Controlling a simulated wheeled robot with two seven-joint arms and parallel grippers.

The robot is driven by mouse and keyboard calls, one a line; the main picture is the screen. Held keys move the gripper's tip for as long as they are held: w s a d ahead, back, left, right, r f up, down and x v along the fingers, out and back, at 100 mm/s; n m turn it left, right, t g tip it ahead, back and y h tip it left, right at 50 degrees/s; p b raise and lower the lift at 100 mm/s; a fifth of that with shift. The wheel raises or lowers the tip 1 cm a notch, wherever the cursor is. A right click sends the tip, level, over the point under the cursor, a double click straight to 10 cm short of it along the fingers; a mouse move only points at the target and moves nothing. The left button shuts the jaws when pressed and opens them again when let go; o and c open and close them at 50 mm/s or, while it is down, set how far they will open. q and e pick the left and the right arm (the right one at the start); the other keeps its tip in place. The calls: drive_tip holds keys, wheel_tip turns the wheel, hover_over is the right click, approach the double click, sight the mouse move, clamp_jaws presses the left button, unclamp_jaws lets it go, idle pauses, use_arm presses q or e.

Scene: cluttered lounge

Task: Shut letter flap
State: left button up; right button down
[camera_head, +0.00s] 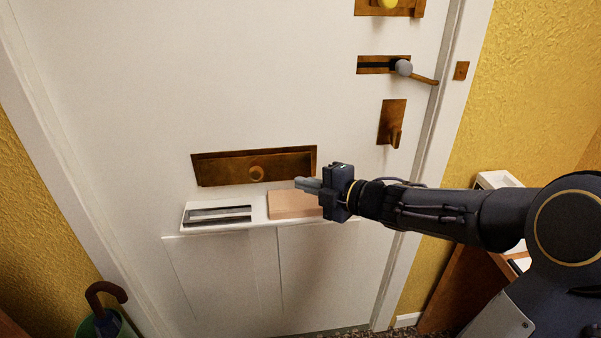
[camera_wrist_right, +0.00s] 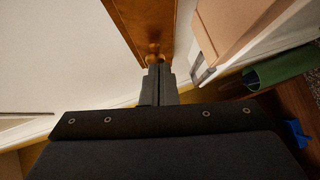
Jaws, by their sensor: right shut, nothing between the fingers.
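The brass letter flap (camera_head: 225,170) is set low across the white door, with a small round knob (camera_head: 256,173) at its middle. It looks close to its plate, but I cannot tell whether it is fully shut. My right gripper (camera_head: 304,184) comes in from the right, with its shut, empty fingertips near the flap's lower right end. In the right wrist view, the shut fingers (camera_wrist_right: 158,84) point along the brass flap (camera_wrist_right: 140,22) towards the knob (camera_wrist_right: 153,48). Any contact is unclear. My left gripper is not in view.
A white ledge (camera_head: 260,212) below the flap bears a slotted piece (camera_head: 218,215) and a pinkish block (camera_head: 292,205) close under my right gripper. An umbrella (camera_head: 103,290) stands at lower left.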

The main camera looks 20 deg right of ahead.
sight(268, 175)
drive_tip(key=b+x, duration=0.1)
drive_tip(key=x, duration=0.8)
drive_tip(key=shift+r, duration=0.1)
drive_tip(key=shift+f+b, duration=0.25)
drive_tip(key=shift+b, duration=0.45)
drive_tip(key=t+b, duration=0.1)
drive_tip(key=b, duration=0.2)
drive_tip(key=shift+w+f+n, duration=0.15)
drive_tip(key=shift+f+n, duration=0.15)
drive_tip(key=shift+f, duration=0.05)
drive_tip(key=shift+w+d, duration=0.15)
drive_tip(key=shift+w, duration=0.25)
